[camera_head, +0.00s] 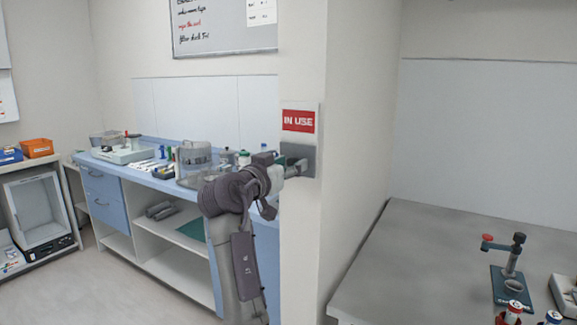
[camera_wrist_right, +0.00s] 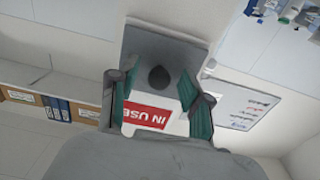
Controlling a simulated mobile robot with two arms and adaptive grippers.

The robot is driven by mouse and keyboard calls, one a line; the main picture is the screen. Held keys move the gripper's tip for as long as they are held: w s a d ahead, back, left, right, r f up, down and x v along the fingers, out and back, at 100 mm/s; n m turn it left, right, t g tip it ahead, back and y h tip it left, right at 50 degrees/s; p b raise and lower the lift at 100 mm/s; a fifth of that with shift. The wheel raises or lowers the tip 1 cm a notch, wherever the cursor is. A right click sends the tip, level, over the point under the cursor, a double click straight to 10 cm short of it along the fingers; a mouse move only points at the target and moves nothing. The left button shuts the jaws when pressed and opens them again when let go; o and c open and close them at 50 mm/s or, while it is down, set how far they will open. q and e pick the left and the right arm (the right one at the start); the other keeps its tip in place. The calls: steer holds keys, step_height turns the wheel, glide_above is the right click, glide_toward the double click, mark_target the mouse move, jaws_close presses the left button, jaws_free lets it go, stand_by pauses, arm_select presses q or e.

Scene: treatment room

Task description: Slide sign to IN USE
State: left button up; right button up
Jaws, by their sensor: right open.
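The sign (camera_head: 298,120) is fixed on the narrow end of the partition wall. Its red IN USE panel is uncovered at the top. The grey slider (camera_head: 309,161) covers the lower part. In the right wrist view, the red IN USE panel (camera_wrist_right: 148,115) shows upside down, beside the grey slider (camera_wrist_right: 150,45) with its dark round knob (camera_wrist_right: 158,77). My right gripper (camera_head: 291,167) is at the slider; in the wrist view its open fingers (camera_wrist_right: 160,95) stand on either side of the knob, with gaps visible. Whether a fingertip touches the slider cannot be told. My left gripper is out of view.
A blue-topped counter (camera_head: 140,175) with several items runs behind my right arm, left of the partition wall (camera_head: 350,150). A grey worktop (camera_head: 420,260) at right holds a small stand (camera_head: 510,275) and several small items. A whiteboard (camera_head: 225,25) hangs behind.

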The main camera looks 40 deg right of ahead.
steer(key=v, duration=0.7)
steer(key=shift+a, duration=0.2)
